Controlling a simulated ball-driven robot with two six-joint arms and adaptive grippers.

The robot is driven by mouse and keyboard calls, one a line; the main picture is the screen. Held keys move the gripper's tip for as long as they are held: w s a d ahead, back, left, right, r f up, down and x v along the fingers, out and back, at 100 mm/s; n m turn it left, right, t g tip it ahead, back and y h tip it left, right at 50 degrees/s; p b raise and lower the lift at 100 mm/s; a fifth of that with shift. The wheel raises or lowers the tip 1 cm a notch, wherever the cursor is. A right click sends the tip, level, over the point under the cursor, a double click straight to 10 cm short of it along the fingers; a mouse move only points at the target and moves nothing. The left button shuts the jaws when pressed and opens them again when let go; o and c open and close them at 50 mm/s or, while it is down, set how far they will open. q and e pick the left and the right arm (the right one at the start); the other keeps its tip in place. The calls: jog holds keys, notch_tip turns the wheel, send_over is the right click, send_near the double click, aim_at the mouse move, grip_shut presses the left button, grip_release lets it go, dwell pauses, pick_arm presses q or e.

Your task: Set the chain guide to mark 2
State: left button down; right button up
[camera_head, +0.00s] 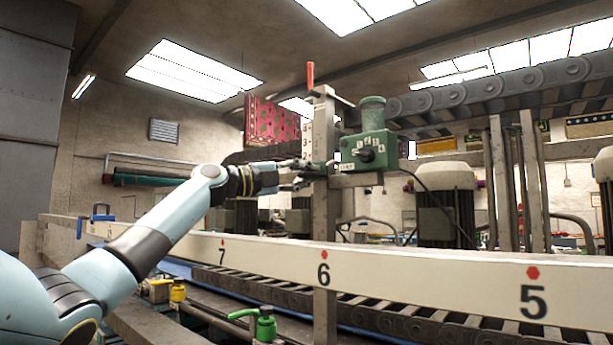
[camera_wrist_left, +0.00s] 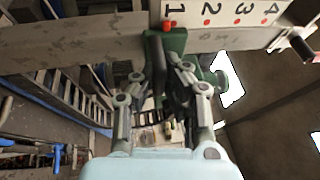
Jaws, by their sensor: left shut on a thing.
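The chain guide appears to be the green carriage (camera_wrist_left: 177,42) on the post (camera_wrist_left: 100,38) in the left wrist view. A red piece (camera_wrist_left: 167,26) on its upper edge lines up with mark 1 (camera_wrist_left: 172,9). Marks 2, 3 and 4, each with a red dot, run off to the right of it. My left gripper (camera_wrist_left: 158,78) is shut on a dark part at the carriage, mostly hidden between the fingers. In the head view my left gripper (camera_head: 302,176) is at the upright post (camera_head: 323,125). My right gripper is not in view.
A long pale rail (camera_head: 420,275) numbered 7, 6, 5 crosses in front, above a roller bed (camera_head: 390,318).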

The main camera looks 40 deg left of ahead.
pick_arm(q)
jog(key=shift+f, duration=0.1)
jog(key=shift+r+b, duration=0.5)
jog(key=shift+r, duration=1.3)
jog(key=c, duration=1.4)
grip_release()
jog(key=v, duration=1.2)
jog(key=shift+f, duration=0.1)
